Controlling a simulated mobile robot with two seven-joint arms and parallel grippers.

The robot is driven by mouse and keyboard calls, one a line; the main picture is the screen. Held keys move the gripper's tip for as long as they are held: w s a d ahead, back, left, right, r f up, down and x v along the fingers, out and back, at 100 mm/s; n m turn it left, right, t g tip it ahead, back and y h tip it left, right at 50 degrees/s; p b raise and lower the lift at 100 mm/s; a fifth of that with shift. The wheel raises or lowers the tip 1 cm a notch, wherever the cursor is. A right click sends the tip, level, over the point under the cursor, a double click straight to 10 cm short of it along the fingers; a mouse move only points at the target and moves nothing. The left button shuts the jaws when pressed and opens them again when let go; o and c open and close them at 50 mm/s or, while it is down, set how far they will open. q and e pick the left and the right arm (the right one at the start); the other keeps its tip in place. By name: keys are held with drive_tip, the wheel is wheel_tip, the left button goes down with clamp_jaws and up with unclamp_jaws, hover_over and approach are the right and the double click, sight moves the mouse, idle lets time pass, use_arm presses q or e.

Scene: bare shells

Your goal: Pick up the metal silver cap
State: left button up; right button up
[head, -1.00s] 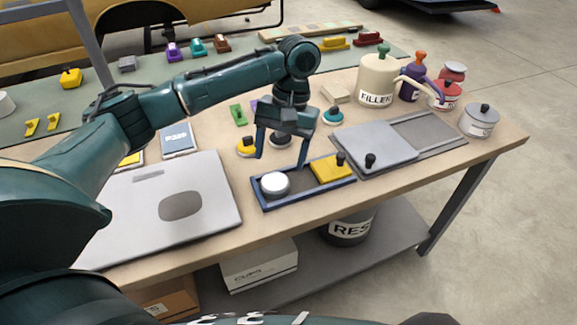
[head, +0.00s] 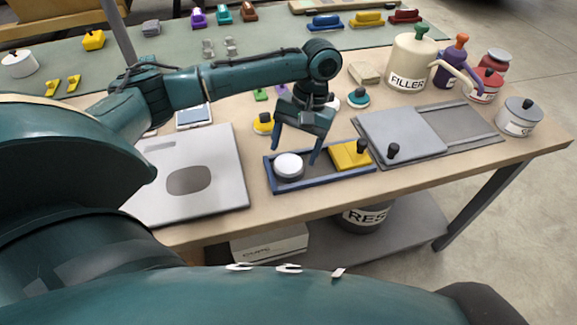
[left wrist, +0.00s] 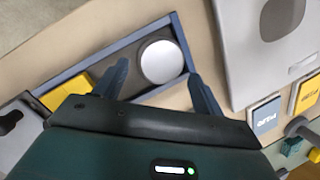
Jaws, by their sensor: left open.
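The silver cap (head: 288,166) is a round, pale metal disc lying in the left part of a blue-rimmed tray (head: 327,182). It also shows in the left wrist view (left wrist: 161,62), beyond the fingertips and roughly between them. My left gripper (head: 295,153) is open and empty, pointing down above the tray. In the left wrist view its two fingers (left wrist: 158,72) spread on either side of the cap's near edge. I cannot tell the exact height of the fingers above the cap. My right gripper is not seen.
A yellow block with a black knob (head: 349,155) sits in the tray's right part. A grey panel with an oval patch (head: 230,155) lies to the left. A grey sliding lid (head: 400,137) lies to the right. Filler bottle (head: 407,64) and pots stand farther right.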

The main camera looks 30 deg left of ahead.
sight(290, 163)
use_arm(q)
drive_tip(key=x, duration=0.4)
drive_tip(key=shift+a+f, duration=0.1)
drive_tip(key=shift+f, duration=0.05)
drive_tip(key=shift+c, duration=0.4)
drive_tip(key=c, duration=0.6)
